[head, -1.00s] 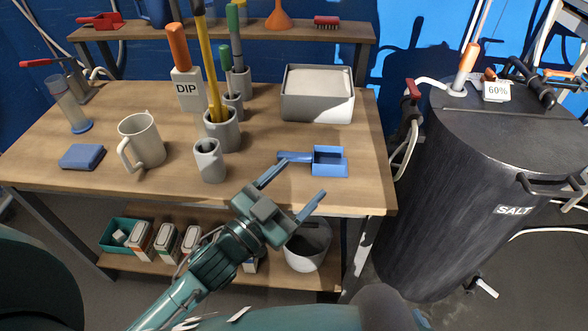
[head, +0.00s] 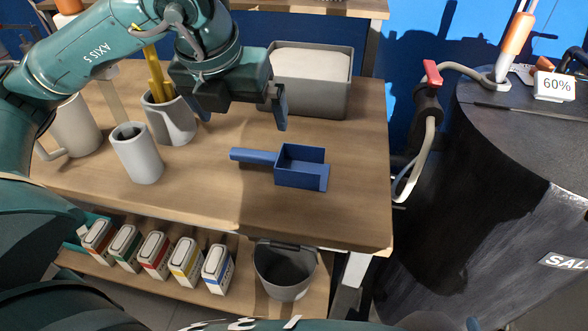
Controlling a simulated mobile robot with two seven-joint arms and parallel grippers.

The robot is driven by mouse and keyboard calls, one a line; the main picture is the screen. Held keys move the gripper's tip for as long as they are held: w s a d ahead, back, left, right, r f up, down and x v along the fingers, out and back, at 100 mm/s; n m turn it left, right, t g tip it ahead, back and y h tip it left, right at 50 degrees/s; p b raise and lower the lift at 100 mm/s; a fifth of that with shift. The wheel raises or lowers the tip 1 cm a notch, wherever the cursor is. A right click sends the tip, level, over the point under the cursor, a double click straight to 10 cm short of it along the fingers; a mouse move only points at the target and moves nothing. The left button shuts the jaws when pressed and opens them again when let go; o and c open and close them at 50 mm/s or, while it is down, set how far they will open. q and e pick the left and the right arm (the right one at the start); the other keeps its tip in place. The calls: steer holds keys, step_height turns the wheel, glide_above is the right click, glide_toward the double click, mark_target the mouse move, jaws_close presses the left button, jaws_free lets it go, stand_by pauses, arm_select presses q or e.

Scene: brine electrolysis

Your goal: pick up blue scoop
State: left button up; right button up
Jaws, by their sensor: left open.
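The blue scoop (head: 300,167) lies on the wooden table (head: 215,200), its handle pointing left and its square open bowl at the right. My left gripper (head: 242,118) is above and behind the scoop's handle, fingers pointing down, open and empty. It is apart from the scoop. My left arm reaches in from the upper left and covers part of the table's back. My right gripper is not in view.
A grey bin with white contents (head: 309,99) stands behind the scoop. A grey cup (head: 137,153) and a holder (head: 168,119) stand to the left. The black salt tank (head: 500,200) is at the right. Table room right of the scoop is clear.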

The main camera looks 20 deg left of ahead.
arm_select(q)
steer(key=b, duration=0.1)
glide_above(254, 152)
steer(key=s, duration=0.3)
step_height(254, 152, down, 7)
steer(key=shift+w+d+b+x, duration=0.1)
steer(key=shift+b+x, duration=0.05)
steer(key=shift+x, duration=1.15)
steer(key=shift+w+d+b+x, duration=0.1)
steer(key=shift+d+b+x, duration=0.05)
steer(key=shift+x, duration=1.2)
steer(key=shift+y, duration=0.3)
steer(key=shift+r, duration=0.1)
steer(key=c, duration=0.8)
steer(key=shift+o, duration=0.2)
